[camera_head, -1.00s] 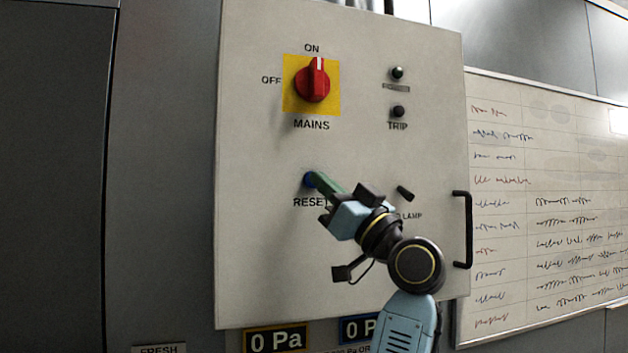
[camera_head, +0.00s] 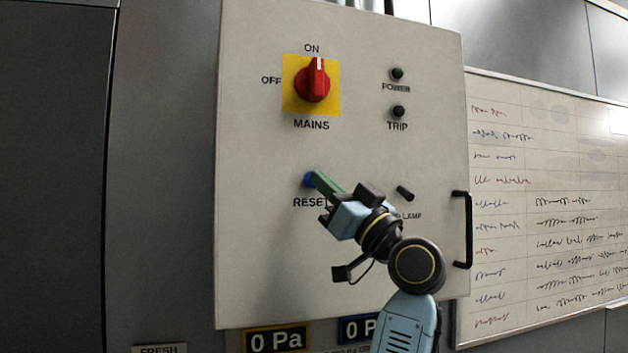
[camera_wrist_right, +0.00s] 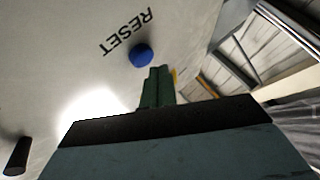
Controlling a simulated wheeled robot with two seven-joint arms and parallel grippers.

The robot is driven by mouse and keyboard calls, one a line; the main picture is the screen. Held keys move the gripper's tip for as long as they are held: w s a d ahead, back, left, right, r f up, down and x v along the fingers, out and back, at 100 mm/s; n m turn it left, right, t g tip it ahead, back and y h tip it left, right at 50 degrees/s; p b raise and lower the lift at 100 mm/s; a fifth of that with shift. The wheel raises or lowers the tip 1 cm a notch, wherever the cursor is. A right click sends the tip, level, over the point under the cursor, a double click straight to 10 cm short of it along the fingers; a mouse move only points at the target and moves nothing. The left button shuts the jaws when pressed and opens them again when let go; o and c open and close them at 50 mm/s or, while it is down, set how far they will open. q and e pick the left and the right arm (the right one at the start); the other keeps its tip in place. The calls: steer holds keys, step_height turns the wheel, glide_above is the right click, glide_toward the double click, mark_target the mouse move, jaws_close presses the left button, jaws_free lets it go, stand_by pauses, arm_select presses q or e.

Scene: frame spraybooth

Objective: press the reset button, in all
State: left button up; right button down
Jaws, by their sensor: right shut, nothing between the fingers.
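The blue reset button (camera_head: 309,180) is on the grey panel (camera_head: 260,260), above the RESET label. My right gripper (camera_head: 318,178) is shut and empty, with its green fingertips at the button's right edge in the head view. In the right wrist view the button (camera_wrist_right: 141,55) shows as a blue dome just beyond the fingertips (camera_wrist_right: 157,70). I cannot tell for certain whether the tips touch it. My left gripper is not in view.
The red MAINS switch (camera_head: 313,82) on its yellow plate points to ON. POWER (camera_head: 397,74) and TRIP (camera_head: 398,111) lamps look dark. A black lamp-test knob (camera_head: 405,193) is right of my gripper. A black handle (camera_head: 463,229) stands at the panel's right edge, beside a whiteboard (camera_head: 550,200).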

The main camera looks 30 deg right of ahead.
steer(key=shift+w, duration=0.2)
stand_by(0.4)
steer(key=shift+w+d, duration=0.1)
steer(key=shift+w, duration=0.1)
steer(key=shift+w+d, duration=0.1)
steer(key=shift+w, duration=0.4)
stand_by(0.7)
stand_by(0.3)
steer(key=shift+s+a+b, duration=0.2)
steer(key=shift+s+b, duration=0.15)
steer(key=shift+s, duration=0.55)
steer(key=s, duration=0.2)
steer(key=s+a, duration=0.1)
steer(key=s, duration=0.1)
steer(key=shift+s+a, duration=0.1)
steer(key=shift+s, duration=0.3)
